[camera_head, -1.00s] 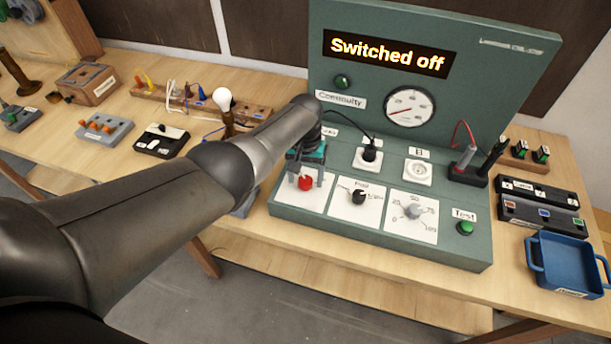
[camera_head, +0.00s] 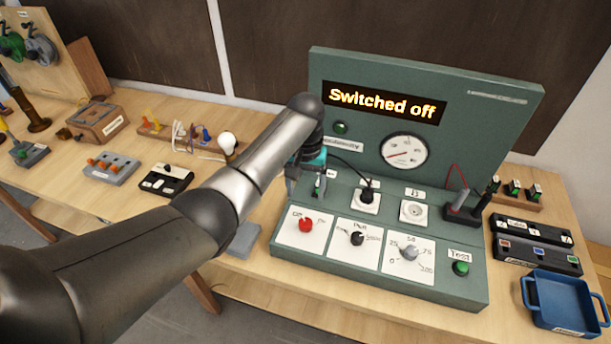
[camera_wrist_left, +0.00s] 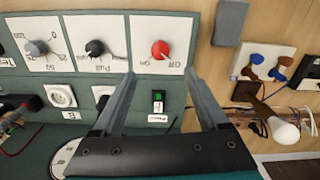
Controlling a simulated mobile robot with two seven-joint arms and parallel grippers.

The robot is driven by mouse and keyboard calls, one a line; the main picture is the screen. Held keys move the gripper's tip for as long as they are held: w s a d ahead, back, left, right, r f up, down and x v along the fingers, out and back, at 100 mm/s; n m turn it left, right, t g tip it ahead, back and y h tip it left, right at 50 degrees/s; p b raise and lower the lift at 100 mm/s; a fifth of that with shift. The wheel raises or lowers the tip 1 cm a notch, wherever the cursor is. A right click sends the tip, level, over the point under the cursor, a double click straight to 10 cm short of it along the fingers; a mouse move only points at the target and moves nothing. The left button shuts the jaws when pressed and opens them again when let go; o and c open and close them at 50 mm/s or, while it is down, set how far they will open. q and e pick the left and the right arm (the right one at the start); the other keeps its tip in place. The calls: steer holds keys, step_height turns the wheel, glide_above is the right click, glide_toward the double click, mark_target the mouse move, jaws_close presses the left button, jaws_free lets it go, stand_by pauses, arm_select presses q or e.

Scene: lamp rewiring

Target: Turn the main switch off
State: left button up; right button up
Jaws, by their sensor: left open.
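The green test panel (camera_head: 375,284) has a display (camera_head: 383,102) reading "Switched off". A red knob (camera_head: 306,225) sits on a white plate at the panel's lower left; it also shows in the left wrist view (camera_wrist_left: 160,50). A small green switch with a label (camera_wrist_left: 158,100) lies behind the knob, between my fingers in the wrist picture. My label reading of it is unsure. My left gripper (camera_head: 305,188) is open and empty above this left part of the panel, behind and apart from the red knob. My right gripper is not in view.
A black knob (camera_head: 357,239), a grey dial (camera_head: 409,254) and a green test button (camera_head: 460,268) line the panel's front. A plug with a cable (camera_head: 367,194) stands in a socket. A blue tray (camera_head: 563,299) is at the right. A bulb (camera_head: 227,142) stands left of the panel.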

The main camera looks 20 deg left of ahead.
arm_select(q)
steer(key=shift+r, duration=1.65)
